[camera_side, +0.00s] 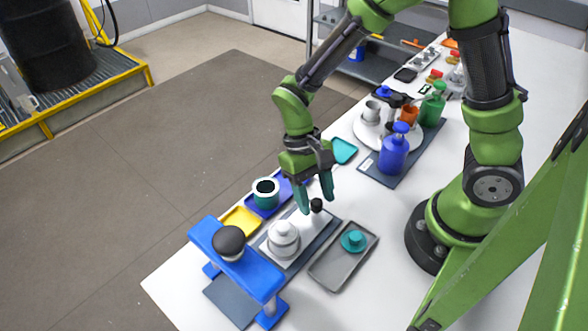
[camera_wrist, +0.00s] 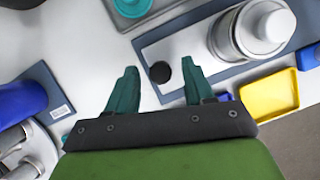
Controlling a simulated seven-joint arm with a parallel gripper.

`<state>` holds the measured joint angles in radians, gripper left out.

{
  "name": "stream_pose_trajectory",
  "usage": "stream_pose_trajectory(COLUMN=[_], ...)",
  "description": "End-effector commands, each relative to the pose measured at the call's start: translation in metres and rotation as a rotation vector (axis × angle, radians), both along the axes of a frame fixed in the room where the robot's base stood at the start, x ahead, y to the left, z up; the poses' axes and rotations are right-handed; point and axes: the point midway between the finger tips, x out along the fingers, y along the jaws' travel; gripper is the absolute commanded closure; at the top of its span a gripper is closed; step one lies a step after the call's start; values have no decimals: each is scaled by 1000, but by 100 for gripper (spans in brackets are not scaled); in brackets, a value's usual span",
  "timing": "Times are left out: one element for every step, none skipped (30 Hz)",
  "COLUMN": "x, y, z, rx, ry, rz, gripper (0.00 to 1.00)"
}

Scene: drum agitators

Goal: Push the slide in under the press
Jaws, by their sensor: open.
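The slide (camera_side: 303,222) is a pale plate on a dark blue-grey base, with a black knob (camera_side: 317,205) at its near-gripper end and a white stepped pot (camera_side: 283,240) on it. The press (camera_side: 262,281) is a blue bridge with a black round top, standing at the lower left beyond the pot. The pot appears outside the bridge. My gripper (camera_side: 315,192) is open, pointing down over the knob end. In the wrist view, the knob (camera_wrist: 160,72) shows between the two teal fingertips (camera_wrist: 160,68), with gaps on both sides; contact is not seen.
A grey tray (camera_side: 325,280) with a teal piece lies to the right of the slide. A yellow tray (camera_side: 240,220) and a blue tray with a teal cup (camera_side: 265,195) lie to its left. Blue and green bottles (camera_side: 393,150) stand farther back. Table edge runs along the left.

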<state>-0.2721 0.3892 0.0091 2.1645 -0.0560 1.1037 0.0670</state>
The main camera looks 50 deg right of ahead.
Motion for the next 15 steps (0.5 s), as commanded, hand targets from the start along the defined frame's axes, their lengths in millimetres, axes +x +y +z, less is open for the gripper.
stream_pose_trajectory(x=[0,0,0,0,0,0,0,0,0,0,0,0,0,0,0], y=[0,0,0,0,0,0,0,0,0,0,0,0,0,0,0], z=[-1,-1,-1,-1,-1,-1,-1,-1,-1,-1,-1,-1,-1,-1,-1], rx=[0,0,0,0,0,0,0,0,0,0,0,0,0,0,0], ry=[0,0,0,0,0,0,0,0,0,0,0,0,0,0,0], rz=[0,0,0,1,1,1,1,1,1,1,1,1,1,1,1], gripper=[48,48,48,48,48,48,48,51,57,61,66,72,77,81,88])
